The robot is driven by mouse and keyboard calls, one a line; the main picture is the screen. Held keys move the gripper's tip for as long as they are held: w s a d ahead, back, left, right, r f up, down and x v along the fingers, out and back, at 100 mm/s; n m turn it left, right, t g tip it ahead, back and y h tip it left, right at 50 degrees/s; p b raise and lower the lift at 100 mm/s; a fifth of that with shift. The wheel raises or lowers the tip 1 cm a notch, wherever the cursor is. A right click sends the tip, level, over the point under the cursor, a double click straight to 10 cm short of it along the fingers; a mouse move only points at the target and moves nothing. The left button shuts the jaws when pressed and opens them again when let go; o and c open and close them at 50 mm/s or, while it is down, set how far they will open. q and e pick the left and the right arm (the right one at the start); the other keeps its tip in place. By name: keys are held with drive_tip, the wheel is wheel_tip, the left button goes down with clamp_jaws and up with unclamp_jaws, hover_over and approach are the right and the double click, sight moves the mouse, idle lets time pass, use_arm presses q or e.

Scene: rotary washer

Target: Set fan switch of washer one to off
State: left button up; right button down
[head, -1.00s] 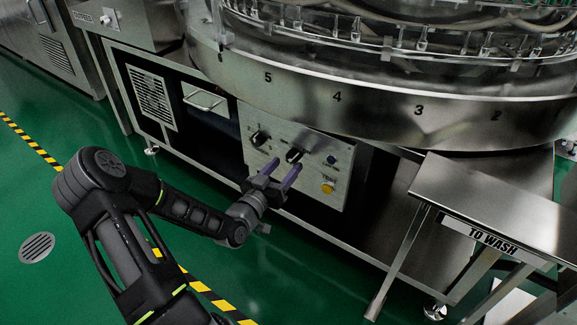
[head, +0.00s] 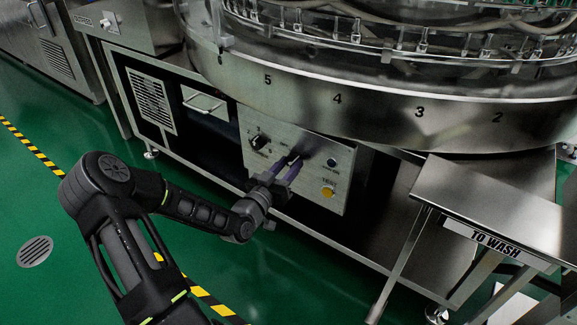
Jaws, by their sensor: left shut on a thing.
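The washer's control panel (head: 309,190) is a light metal plate below the round drum. A black rotary knob (head: 258,142) sits at its upper left. A second black knob (head: 294,160) sits right of it, partly hidden by my fingers. I cannot read which of the two is the fan switch. My left gripper (head: 287,167) reaches the panel from the lower left, its purple fingers shut on the second knob. My right gripper is not in view.
A yellow button (head: 328,191) and a dark blue button (head: 332,162) lie right of the held knob. The numbered steel drum (head: 380,112) overhangs the panel. A steel table (head: 490,205) marked TO WASH stands at right. Green floor is open at left.

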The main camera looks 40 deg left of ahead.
use_arm(q)
clamp_jaws()
drive_tip(key=n+p, duration=0.3)
drive_tip(key=shift+r+n, duration=0.25)
drive_tip(key=shift+n, duration=0.05)
drive_tip(key=n+p, duration=0.3)
drive_tip(key=n, duration=0.1)
drive_tip(key=shift+g, duration=0.3)
drive_tip(key=n+p, duration=0.3)
drive_tip(key=n, duration=0.2)
drive_tip(key=shift+n+h, duration=0.3)
drive_tip(key=shift+n+h+p, duration=0.3)
drive_tip(key=shift+n+p, duration=0.25)
drive_tip(key=shift+n, duration=1.45)
